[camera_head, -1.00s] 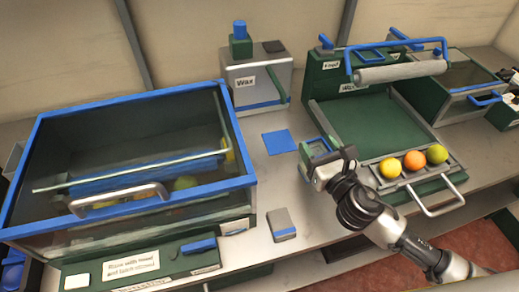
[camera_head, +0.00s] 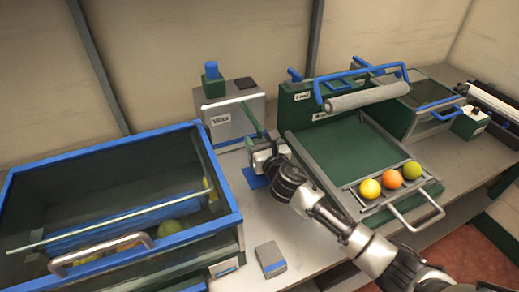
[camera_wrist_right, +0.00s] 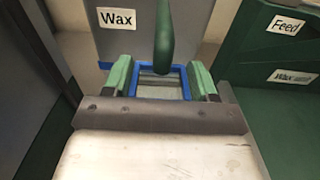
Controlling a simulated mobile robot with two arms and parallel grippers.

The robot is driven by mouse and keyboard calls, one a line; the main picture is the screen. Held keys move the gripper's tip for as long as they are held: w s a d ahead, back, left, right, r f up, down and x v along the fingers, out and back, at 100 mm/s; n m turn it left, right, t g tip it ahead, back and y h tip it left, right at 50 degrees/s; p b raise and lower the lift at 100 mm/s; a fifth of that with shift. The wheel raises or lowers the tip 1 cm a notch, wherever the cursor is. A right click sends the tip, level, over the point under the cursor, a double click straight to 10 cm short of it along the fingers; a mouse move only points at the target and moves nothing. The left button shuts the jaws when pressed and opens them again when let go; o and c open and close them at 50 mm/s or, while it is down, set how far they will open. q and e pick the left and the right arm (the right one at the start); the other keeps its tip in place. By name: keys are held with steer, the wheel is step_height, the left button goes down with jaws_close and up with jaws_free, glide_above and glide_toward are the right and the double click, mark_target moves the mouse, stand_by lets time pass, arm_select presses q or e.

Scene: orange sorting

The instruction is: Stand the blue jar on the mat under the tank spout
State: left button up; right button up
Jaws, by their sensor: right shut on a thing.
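The blue-rimmed square jar (camera_wrist_right: 181,68) sits between the green fingers of my right gripper (camera_wrist_right: 160,80) in the right wrist view, open side showing. My right gripper (camera_head: 250,151) is shut on it, in front of the grey tank (camera_head: 231,112) marked Wax. A green lever (camera_wrist_right: 163,40) on the tank hangs in front of part of the jar in the wrist view. The blue mat (camera_head: 255,179) lies on the bench by the gripper, partly covered by it. The spout is hidden, and whether the jar touches the mat cannot be told. My left gripper is not in view.
A blue-framed glass washer box (camera_head: 120,241) stands on the left. A green feed machine (camera_head: 338,150) with a roller and a tray of three fruits (camera_head: 392,179) stands on the right. A small grey block (camera_head: 269,259) lies on the bench in front.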

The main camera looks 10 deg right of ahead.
steer(key=shift+w+f+b, duration=0.1)
steer(key=shift+f+b, duration=0.45)
steer(key=shift+f, duration=1.15)
steer(key=shift+f, duration=0.1)
steer(key=o, duration=1.1)
steer(key=s, duration=0.4)
steer(key=s+d, duration=0.1)
steer(key=s, duration=0.3)
steer(key=s+d, duration=0.1)
steer(key=s, duration=0.3)
steer(key=shift+d, duration=0.15)
